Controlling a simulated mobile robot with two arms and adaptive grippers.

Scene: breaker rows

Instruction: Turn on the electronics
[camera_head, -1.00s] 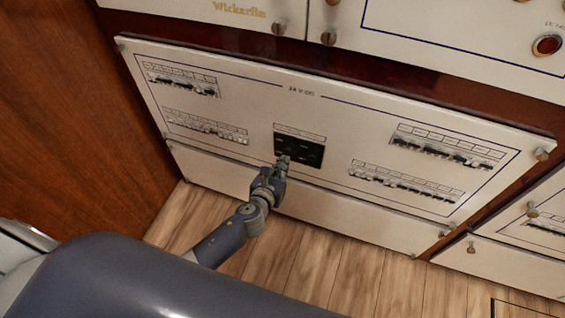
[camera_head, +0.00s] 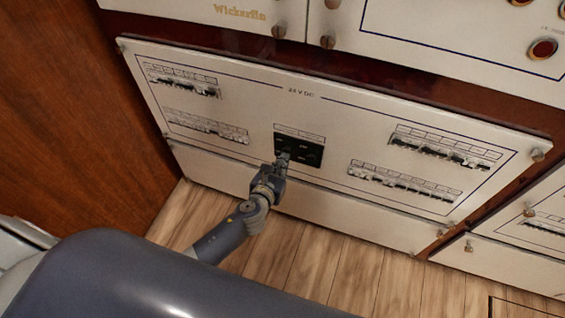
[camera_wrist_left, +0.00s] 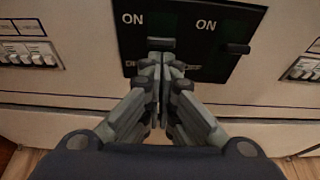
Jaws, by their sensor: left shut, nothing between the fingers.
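The white 24 V DC panel (camera_head: 270,112) carries a dark switch plate (camera_head: 312,152) at its lower middle. In the left wrist view the plate (camera_wrist_left: 196,22) has two switches, each with ON printed above it. My left gripper (camera_head: 283,160) is shut and empty, its fingertips in front of the left switch. In the wrist view the shut fingertips (camera_wrist_left: 162,60) are just below the dark lever of the left switch (camera_wrist_left: 161,44); whether they touch it I cannot tell. The lever of the right switch (camera_wrist_left: 236,48) is clear of the fingers. My right gripper is not in view.
Rows of small breakers flank the plate, such as the lower left row (camera_head: 206,127) and lower right row (camera_head: 402,181). A brown wooden wall (camera_head: 65,120) stands at the left. A red round light (camera_head: 543,48) is at upper right. The plank floor (camera_head: 350,265) in front is clear.

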